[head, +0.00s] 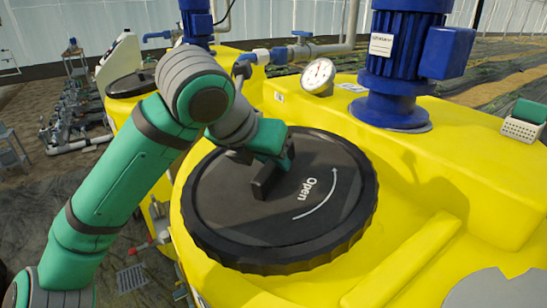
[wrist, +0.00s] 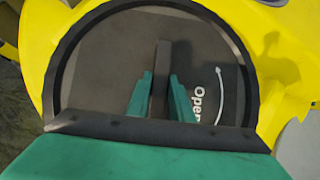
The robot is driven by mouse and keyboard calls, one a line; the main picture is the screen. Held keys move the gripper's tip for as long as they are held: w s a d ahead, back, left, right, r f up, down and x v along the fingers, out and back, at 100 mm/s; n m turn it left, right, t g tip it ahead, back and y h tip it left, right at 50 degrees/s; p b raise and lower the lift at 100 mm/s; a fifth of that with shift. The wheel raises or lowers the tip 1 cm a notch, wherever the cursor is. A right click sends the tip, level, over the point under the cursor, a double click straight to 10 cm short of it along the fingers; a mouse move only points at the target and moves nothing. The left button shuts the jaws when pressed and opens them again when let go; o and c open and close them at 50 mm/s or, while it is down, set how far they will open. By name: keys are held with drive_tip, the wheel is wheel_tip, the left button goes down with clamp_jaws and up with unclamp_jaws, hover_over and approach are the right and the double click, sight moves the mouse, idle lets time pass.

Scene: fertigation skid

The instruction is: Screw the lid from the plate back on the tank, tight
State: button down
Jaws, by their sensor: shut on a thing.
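The black round lid (head: 330,220) with a ribbed edge lies over the opening of the yellow tank (head: 400,225). It looks level; how far its thread is engaged cannot be seen. White "Open" lettering and a curved arrow mark its top. My gripper (head: 268,172) is at the middle of the lid, shut on its raised bar handle (head: 264,186). In the wrist view my green fingers (wrist: 160,100) stand on both sides of the handle (wrist: 161,65), with the lid (wrist: 100,65) beneath.
A blue motor (head: 405,60) stands on the tank behind the lid. A pressure gauge (head: 318,75) and pipe with blue valves are at the back. A grey flat plate (head: 498,290) shows at lower right.

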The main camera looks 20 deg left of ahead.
drive_tip(key=shift+w+f, duration=0.15)
drive_tip(key=shift+f, duration=0.7)
idle(1.1)
drive_tip(key=shift+d, duration=0.1)
drive_tip(key=c, duration=1.5)
unclamp_jaws()
drive_tip(key=o, duration=0.3)
drive_tip(key=shift+f, duration=0.1)
drive_tip(key=shift+o, duration=0.2)
drive_tip(key=shift+w, duration=0.1)
